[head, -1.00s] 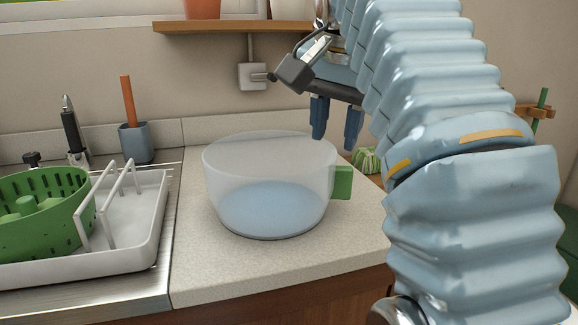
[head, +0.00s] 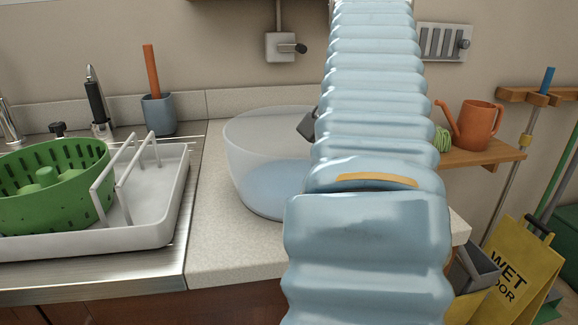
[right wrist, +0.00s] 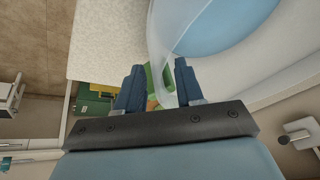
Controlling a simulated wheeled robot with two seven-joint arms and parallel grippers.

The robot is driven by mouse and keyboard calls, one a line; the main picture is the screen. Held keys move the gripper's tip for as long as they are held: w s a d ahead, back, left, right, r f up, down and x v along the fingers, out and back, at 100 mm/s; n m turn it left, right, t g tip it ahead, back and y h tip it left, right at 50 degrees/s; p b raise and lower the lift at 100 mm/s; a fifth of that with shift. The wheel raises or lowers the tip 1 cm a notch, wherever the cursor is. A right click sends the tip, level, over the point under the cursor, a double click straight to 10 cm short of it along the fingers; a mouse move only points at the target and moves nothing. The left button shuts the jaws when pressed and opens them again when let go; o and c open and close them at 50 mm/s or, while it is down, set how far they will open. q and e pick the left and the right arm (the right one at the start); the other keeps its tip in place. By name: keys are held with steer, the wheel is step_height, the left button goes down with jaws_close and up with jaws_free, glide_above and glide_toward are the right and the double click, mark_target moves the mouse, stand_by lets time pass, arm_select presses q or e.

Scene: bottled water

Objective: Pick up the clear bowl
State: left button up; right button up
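The clear bowl (head: 262,150) stands on the pale counter, with a bluish base. My right arm hides its right side in the head view. I cannot tell whether the fingers touch the bowl. My left gripper is not in view.
A white dish rack (head: 160,205) with a green colander (head: 50,200) stands left of the bowl. A blue-grey cup (head: 160,115) is behind. The counter (head: 225,250) ends at the right, past which are an orange watering can (head: 478,122) and a yellow wet-floor sign (head: 515,270).

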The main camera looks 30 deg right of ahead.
steer(key=shift+x, duration=1.4)
jaws_close()
